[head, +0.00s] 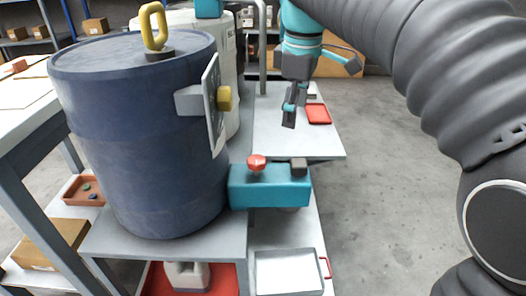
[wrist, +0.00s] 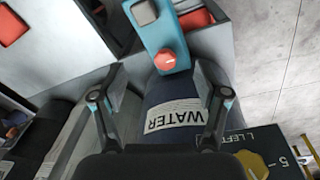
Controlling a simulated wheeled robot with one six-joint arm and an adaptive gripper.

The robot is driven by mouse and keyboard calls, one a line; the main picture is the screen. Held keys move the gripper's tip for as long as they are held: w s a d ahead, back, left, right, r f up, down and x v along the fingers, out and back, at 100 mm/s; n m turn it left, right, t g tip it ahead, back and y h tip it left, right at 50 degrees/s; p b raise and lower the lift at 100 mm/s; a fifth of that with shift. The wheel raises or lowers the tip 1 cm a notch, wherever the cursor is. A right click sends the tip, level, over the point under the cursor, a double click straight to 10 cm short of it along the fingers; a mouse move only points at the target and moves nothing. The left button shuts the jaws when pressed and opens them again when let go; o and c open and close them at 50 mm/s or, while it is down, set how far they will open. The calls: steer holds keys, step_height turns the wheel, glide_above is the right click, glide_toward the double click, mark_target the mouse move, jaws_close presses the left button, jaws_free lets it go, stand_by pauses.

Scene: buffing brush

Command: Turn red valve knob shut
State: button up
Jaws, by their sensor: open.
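The red valve knob (head: 257,163) sits on top of a teal block (head: 268,190) beside the big blue drum in the head view. In the wrist view the red knob (wrist: 165,61) shows on the teal block (wrist: 150,27), between and beyond my fingers. My gripper (head: 290,112) hangs above the grey bench farther back than the knob in the head view. It is apart from the knob. In the wrist view my gripper (wrist: 160,82) has its two fingers spread with nothing between them.
The blue drum (head: 150,145) has a yellow loop on top and a yellow knob (head: 224,98) on its side plate. A red tray (head: 318,114) lies on the grey bench (head: 326,143). A white tray (head: 285,272) sits below the teal block. Floor at right is clear.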

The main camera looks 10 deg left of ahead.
mark_target(257, 159)
steer(key=w+a+f+n+g, duration=0.15)
steer(key=a+n, duration=0.25)
steer(key=a, duration=0.5)
steer(key=shift+t+h, duration=0.25)
steer(key=shift+h, duration=0.05)
steer(key=f+b, duration=0.1)
steer(key=f, duration=0.3)
steer(key=f+b, duration=0.2)
steer(key=f, duration=0.3)
steer(key=f+b, duration=0.2)
steer(key=f, duration=0.2)
steer(key=shift+d+f, duration=0.25)
steer(key=c, duration=1.2)
